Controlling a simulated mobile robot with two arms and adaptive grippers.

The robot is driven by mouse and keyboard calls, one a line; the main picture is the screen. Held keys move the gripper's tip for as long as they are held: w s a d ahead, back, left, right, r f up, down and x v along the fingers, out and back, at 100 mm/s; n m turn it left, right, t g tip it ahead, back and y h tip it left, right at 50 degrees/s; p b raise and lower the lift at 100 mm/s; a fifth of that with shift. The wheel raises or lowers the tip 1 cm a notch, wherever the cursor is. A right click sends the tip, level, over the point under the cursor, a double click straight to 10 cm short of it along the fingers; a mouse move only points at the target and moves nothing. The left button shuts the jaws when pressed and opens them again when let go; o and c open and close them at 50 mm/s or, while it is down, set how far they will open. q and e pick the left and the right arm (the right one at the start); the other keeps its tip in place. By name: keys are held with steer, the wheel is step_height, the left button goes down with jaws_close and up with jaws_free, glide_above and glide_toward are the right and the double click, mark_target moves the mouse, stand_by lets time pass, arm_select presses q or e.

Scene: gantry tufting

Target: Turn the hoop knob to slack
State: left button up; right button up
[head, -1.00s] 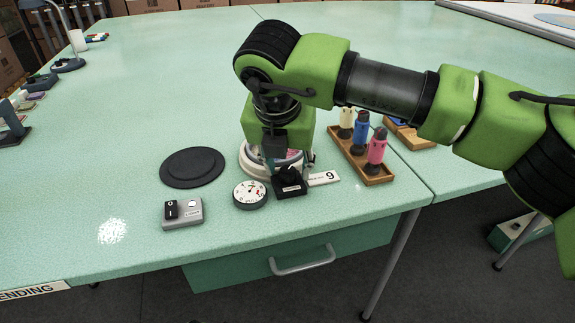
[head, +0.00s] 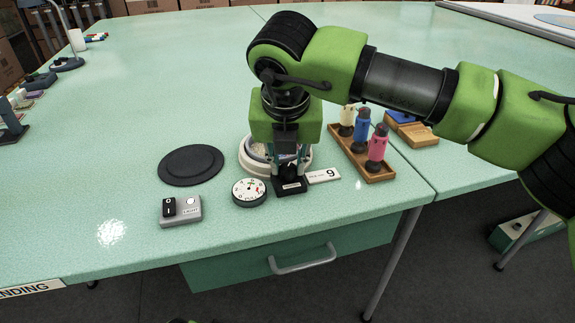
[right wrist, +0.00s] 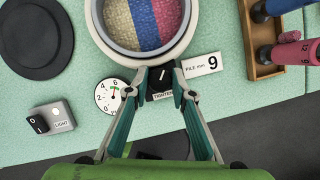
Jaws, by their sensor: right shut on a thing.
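The hoop knob (right wrist: 160,80) is a small black knob with a white line on a black base labelled "TIGHTEN", in front of the hoop. The hoop (right wrist: 183,45) is a white ring around striped beige, blue and red cloth; in the head view (head: 246,165) my right arm partly hides it. My right gripper (right wrist: 160,88) points down with its fingers on both sides of the knob, shut on it. In the head view my right gripper (head: 288,170) stands over the knob base (head: 291,187). My left gripper is not in view.
A round dial (head: 249,192) and a "9" plate (head: 323,176) flank the knob base closely. Further left are a light switch box (head: 182,211) and a black disc (head: 191,165). The left tabletop is mostly clear.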

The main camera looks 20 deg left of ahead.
steer(key=n+y+b, duration=0.1)
steer(key=n, duration=0.1)
steer(key=shift+d+f+n, duration=0.1)
steer(key=shift+n, duration=0.2)
steer(key=shift+n+g+y, duration=0.3)
steer(key=shift+n+g, duration=0.1)
steer(key=shift+n, duration=0.5)
steer(key=n, duration=0.2)
steer(key=shift+n+g+y, duration=0.3)
steer(key=shift+w+n+g+y+p, duration=0.15)
steer(key=shift+n+g+p, duration=0.2)
steer(key=shift+n, duration=0.35)
steer(key=shift+s+n+g+y+p, duration=0.15)
steer(key=shift+n+p, duration=0.3)
steer(key=shift+n, duration=0.25)
steer(key=shift+w, duration=0.1)
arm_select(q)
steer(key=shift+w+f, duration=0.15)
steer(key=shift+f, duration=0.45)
arm_select(e)
steer(key=shift+n, duration=0.3)
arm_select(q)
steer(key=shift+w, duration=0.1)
